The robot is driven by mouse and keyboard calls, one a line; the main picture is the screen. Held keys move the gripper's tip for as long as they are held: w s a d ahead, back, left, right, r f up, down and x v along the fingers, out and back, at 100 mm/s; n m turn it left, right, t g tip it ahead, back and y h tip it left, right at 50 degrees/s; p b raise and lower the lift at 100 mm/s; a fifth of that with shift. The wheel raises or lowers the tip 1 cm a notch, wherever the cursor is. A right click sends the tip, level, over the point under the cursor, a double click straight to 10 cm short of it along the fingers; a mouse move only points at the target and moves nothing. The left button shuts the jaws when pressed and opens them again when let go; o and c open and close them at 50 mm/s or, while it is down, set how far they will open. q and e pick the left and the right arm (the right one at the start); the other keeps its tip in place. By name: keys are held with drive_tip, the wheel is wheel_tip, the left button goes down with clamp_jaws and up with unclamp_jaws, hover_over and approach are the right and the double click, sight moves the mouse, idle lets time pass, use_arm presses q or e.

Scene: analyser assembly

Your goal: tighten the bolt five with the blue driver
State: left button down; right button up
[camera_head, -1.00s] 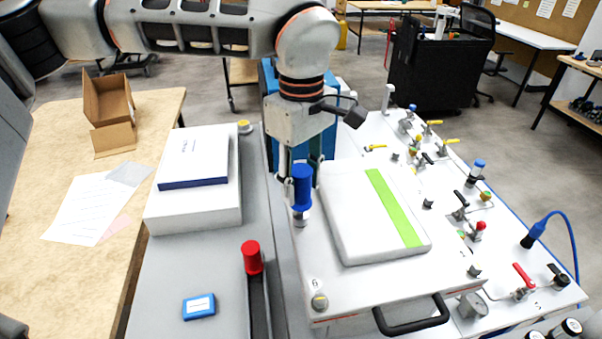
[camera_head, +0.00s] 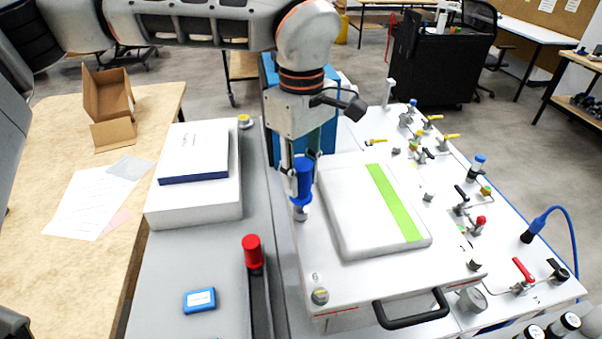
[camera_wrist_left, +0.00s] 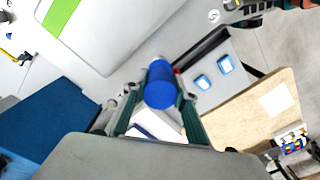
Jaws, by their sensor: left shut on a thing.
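The blue driver (camera_head: 303,181) stands roughly upright at the left edge of the white analyser panel (camera_head: 345,285). Its lower end is over a bolt position on the panel's left edge; the contact there is too small to make out. My left gripper (camera_head: 301,168) is shut on the driver's blue handle. In the left wrist view the blue handle (camera_wrist_left: 160,88) sits between the two fingers. A bolt marked 6 (camera_head: 320,296) shows at the panel's near left corner. The number of the bolt under the driver is hidden. My right gripper is not in view.
A red-handled driver (camera_head: 253,252) stands in a slot on the grey bench (camera_head: 200,255). A blue box (camera_head: 199,300) lies beside it. A white cover with a green stripe (camera_head: 394,203) lies on the panel.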

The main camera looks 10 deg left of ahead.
use_arm(q)
drive_tip(key=shift+r, duration=0.1)
drive_tip(key=shift+w+r, duration=0.15)
drive_tip(key=shift+r, duration=0.45)
drive_tip(key=shift+s+r, duration=0.2)
drive_tip(key=shift+r, duration=2.15)
drive_tip(key=shift+a+f, duration=0.1)
idle(0.9)
